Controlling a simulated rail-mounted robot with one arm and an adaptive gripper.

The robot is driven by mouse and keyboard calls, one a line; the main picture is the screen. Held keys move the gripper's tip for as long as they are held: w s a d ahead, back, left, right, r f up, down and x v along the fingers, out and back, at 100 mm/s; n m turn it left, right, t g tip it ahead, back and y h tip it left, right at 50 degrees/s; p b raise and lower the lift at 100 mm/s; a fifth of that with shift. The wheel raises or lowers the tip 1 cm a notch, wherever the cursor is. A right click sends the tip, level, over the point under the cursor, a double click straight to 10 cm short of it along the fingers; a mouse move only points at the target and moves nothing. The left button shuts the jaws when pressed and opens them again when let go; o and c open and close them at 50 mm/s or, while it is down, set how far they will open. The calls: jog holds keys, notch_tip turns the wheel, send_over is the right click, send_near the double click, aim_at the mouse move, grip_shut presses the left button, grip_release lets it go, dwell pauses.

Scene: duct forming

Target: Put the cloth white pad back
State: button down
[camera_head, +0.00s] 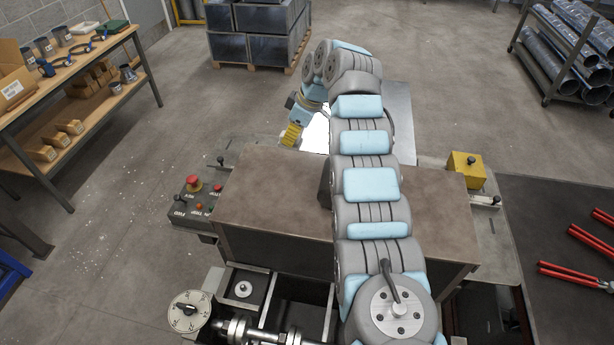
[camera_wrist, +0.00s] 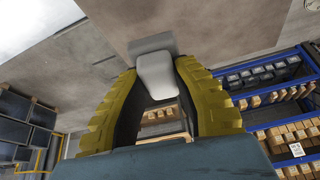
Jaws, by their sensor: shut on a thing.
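My gripper (camera_head: 291,134), with yellow ribbed fingers, is beyond the machine's brown housing, left of my arm in the head view. In the wrist view, my gripper (camera_wrist: 157,78) is shut on the white pad (camera_wrist: 156,76). The pad is a pale block with rounded edges between the fingertips, with a greyer end beyond them. In the head view I cannot make out the pad apart from the bright white surface beside the gripper.
The brown machine housing (camera_head: 270,190) fills the middle, with a control box with a red button (camera_head: 193,184) at its left. A yellow block (camera_head: 466,168) stands at its right. A workbench (camera_head: 75,60) is at left, a pipe rack (camera_head: 570,50) at upper right, and red-handled tools (camera_head: 575,273) lie on a dark mat.

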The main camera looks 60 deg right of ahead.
jog(key=s+d+n, duration=0.1)
jog(key=s+d, duration=0.1)
jog(key=s, duration=0.2)
jog(key=p, duration=0.1)
send_near(303, 171)
jog(key=shift+x, duration=2.95)
jog(key=shift+w+d, duration=0.1)
jog(key=shift+w, duration=0.05)
jog(key=shift+f, duration=0.1)
jog(key=c, duration=0.9)
grip_release()
jog(key=shift+c, duration=0.2)
